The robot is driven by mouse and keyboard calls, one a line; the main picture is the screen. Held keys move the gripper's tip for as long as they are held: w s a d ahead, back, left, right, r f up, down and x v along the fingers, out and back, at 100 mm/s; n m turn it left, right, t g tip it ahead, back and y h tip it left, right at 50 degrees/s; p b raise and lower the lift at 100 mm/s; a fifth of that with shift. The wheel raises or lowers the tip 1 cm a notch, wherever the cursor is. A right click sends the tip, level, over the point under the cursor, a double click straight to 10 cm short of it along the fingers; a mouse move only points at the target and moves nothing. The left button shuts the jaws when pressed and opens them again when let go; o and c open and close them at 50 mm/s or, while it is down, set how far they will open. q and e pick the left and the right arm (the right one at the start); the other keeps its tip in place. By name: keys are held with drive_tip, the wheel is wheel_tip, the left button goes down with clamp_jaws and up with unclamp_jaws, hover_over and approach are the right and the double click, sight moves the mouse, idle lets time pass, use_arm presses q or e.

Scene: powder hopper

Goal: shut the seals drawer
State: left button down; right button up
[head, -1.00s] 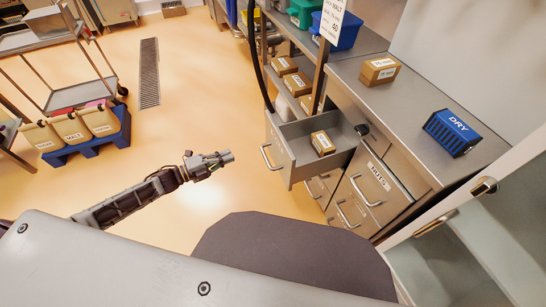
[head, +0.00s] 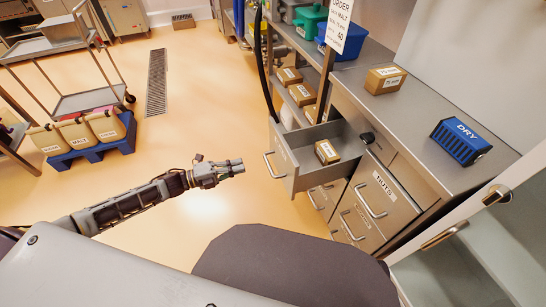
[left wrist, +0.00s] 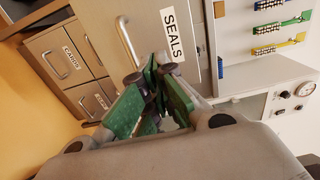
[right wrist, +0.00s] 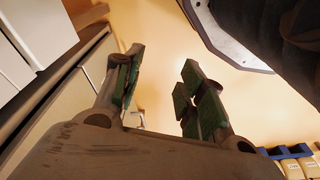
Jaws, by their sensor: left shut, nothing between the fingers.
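The seals drawer (head: 332,134) stands pulled out from the grey cabinet, with a small cardboard box (head: 327,152) inside. Its front carries a bar handle (head: 272,166). In the left wrist view the SEALS label (left wrist: 171,34) and the handle (left wrist: 126,42) are just beyond my fingers. My left gripper (head: 242,166) is shut and empty, to the left of the drawer front and apart from it in the head view; its green-padded fingers also show in the left wrist view (left wrist: 152,80). My right gripper (right wrist: 162,72) is open and empty; I cannot pick it out in the head view.
A closed NUTS drawer (head: 380,195) is right of the open one, with more closed drawers below. A blue DRY container (head: 460,142) and a cardboard box (head: 385,80) stand on the counter. A blue pallet with sacks (head: 88,152) is far left. The floor around my left arm is clear.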

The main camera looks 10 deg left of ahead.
use_arm(q)
drive_tip(key=shift+x, duration=2.1)
drive_tip(key=b, duration=0.2)
approach(281, 155)
drive_tip(key=shift+x, duration=3.5)
drive_tip(key=shift+w+a+f, duration=0.1)
drive_tip(key=shift+w+f, duration=0.05)
drive_tip(key=shift+w, duration=0.05)
use_arm(e)
drive_tip(key=r, duration=0.2)
drive_tip(key=w+r, duration=0.1)
drive_tip(key=shift+a+r+t, duration=0.25)
drive_tip(key=shift+a+t, duration=0.05)
drive_tip(key=shift+a, duration=0.1)
drive_tip(key=shift+s+f, duration=0.15)
drive_tip(key=shift+s, duration=0.05)
